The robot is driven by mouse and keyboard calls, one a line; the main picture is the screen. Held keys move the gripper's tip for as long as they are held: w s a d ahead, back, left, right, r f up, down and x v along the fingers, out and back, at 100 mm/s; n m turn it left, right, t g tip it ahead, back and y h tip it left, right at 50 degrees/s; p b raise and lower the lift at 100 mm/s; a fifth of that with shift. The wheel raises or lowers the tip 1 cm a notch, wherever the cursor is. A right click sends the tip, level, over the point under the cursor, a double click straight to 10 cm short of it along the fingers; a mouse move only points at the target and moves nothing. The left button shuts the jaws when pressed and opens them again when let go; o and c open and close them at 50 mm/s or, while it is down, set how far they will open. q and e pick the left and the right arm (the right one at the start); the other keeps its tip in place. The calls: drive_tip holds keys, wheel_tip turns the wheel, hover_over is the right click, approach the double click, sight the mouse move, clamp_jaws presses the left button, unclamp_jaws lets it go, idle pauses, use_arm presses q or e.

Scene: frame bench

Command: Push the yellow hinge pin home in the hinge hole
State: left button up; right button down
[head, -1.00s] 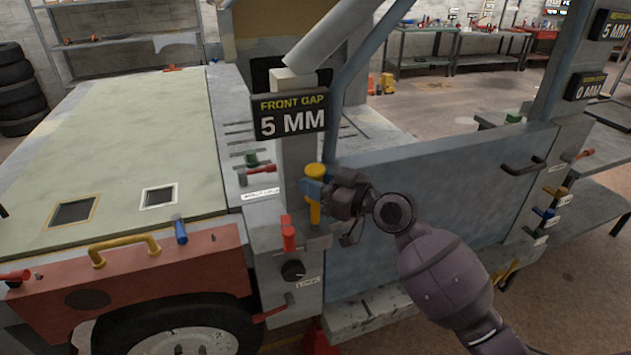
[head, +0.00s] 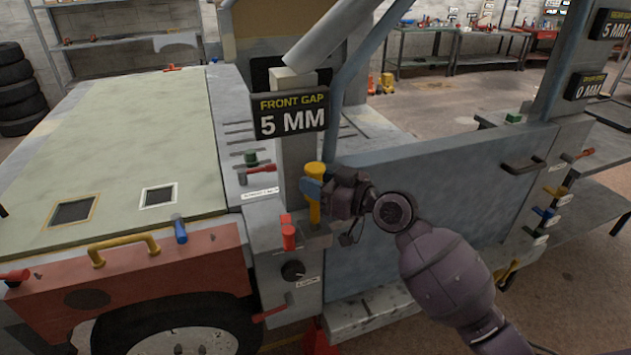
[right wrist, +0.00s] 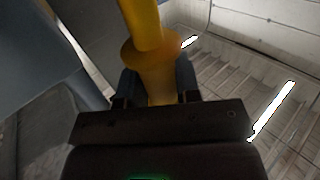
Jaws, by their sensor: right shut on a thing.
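The yellow hinge pin (head: 314,170) stands upright beside the grey front pillar in the head view. My right gripper (head: 314,189) is shut on the pin's shaft, below its head. In the right wrist view the pin (right wrist: 140,25) shows its wide collar, and the dark fingers (right wrist: 157,85) close on both sides of the shaft under it. The pin's lower end shows below the fingers near the grey hinge ledge. The hinge hole is hidden, so I cannot tell how deep the pin sits. My left gripper is not in view.
A red pin-like part (head: 288,234) stands left of the pin, above a black knob (head: 293,271). The blue door panel (head: 440,210) is to the right. A sign on the pillar (head: 291,114) reads FRONT GAP 5 MM.

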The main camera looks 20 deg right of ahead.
sight(316, 214)
use_arm(q)
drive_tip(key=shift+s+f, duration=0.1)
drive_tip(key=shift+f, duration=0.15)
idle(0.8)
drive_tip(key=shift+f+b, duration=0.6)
drive_tip(key=shift+b, duration=0.15)
use_arm(e)
drive_tip(key=shift+f, duration=0.6)
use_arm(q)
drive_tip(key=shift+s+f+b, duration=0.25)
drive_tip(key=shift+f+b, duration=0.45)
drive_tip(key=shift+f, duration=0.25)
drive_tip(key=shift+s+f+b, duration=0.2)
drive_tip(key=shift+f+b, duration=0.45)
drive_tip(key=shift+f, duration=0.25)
use_arm(e)
drive_tip(key=shift+f, duration=1.75)
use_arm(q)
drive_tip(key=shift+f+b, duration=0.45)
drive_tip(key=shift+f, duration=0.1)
use_arm(e)
drive_tip(key=shift+f, duration=0.55)
use_arm(q)
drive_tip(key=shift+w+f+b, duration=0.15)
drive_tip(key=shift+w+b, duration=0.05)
drive_tip(key=shift+b, duration=0.2)
use_arm(e)
drive_tip(key=shift+f, duration=0.6)
